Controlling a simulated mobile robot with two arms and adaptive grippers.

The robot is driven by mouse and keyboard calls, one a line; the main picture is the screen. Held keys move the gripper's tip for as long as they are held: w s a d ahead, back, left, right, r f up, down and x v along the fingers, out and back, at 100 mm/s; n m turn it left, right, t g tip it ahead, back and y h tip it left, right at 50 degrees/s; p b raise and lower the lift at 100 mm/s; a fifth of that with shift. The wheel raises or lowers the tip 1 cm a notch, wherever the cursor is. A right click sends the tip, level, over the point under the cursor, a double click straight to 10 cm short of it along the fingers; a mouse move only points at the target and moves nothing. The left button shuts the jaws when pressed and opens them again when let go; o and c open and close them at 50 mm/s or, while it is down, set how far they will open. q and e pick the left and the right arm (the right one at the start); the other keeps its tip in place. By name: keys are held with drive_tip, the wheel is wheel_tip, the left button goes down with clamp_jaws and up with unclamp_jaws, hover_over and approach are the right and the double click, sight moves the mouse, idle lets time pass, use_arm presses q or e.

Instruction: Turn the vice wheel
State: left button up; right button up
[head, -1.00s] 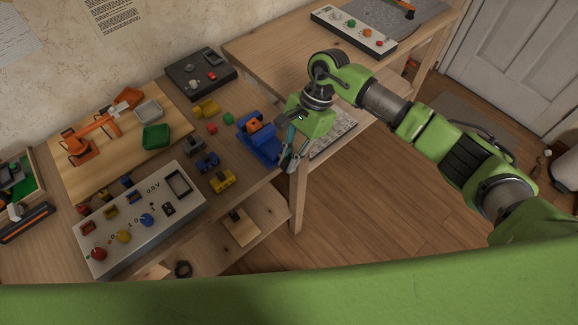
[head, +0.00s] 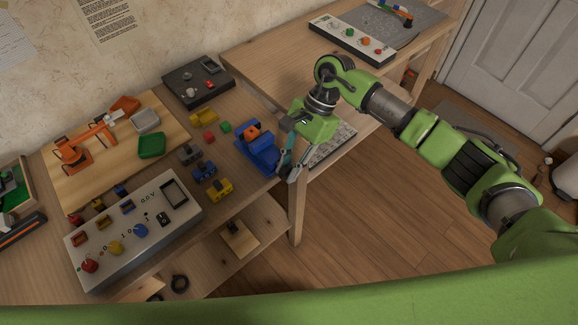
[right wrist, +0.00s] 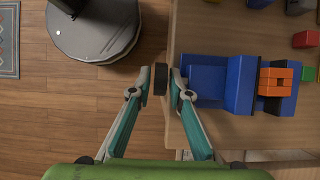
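The blue vice (head: 257,152) stands at the right end of the workbench, with an orange block (head: 252,132) in its jaws. In the right wrist view the vice (right wrist: 207,82) lies right of my fingers, holding the orange block (right wrist: 276,81). Its dark wheel (right wrist: 160,79) shows edge-on past the bench edge, between my fingertips. My right gripper (head: 288,174) is at the vice's outer end. In the right wrist view its fingers (right wrist: 161,90) are apart, one on each side of the wheel, with narrow gaps visible. In the head view the gripper hides the wheel. My left gripper is not in view.
Small coloured parts (head: 209,137) lie left of the vice. A white control panel (head: 135,235) and a wooden board (head: 70,178) are further left. A second table (head: 275,55) stands behind my right arm. Open floor (head: 370,230) lies right of the bench.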

drive_tip(key=v, duration=1.2)
drive_tip(key=shift+w, duration=0.1)
